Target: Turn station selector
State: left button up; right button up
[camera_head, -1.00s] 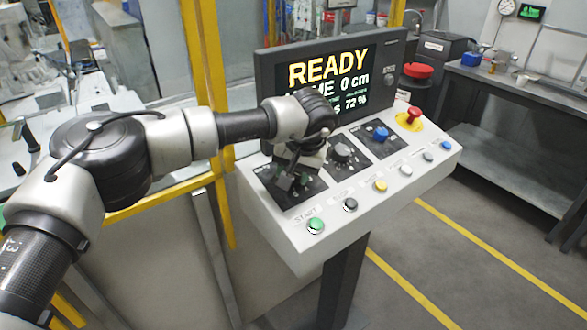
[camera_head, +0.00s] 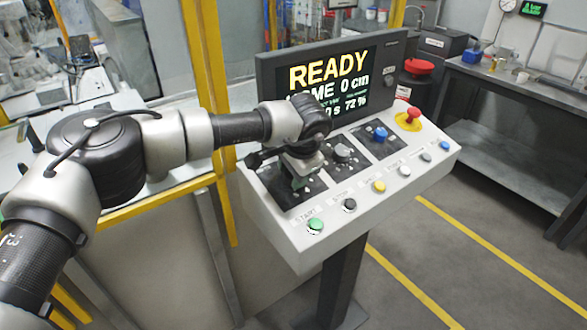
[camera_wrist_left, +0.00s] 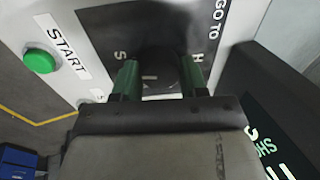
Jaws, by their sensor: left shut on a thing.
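The station selector is a dark round knob (camera_wrist_left: 160,62) on a black plate with white letters around it, seen in the left wrist view. My left gripper (camera_wrist_left: 160,78) is shut on this knob, with one green-tipped finger on each side of it. In the head view my left gripper (camera_head: 300,178) points down onto the leftmost black plate (camera_head: 280,193) of the console, and the gripper hides the knob there. The exact setting of the knob cannot be read. My right gripper is not in view.
The grey console (camera_head: 400,190) has a middle knob (camera_head: 342,150), a blue knob (camera_head: 380,135), a red emergency button (camera_head: 412,115) and a row of buttons, with a green START button (camera_head: 316,224) at its near end. The screen (camera_head: 325,75) behind reads READY. A yellow post (camera_head: 212,80) stands left.

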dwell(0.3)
pick_arm(q)
jog(key=o, duration=0.9)
jog(key=shift+o, duration=0.2)
jog(key=b+v, duration=0.2)
jog(key=v, duration=0.9)
jog(key=shift+f, duration=0.2)
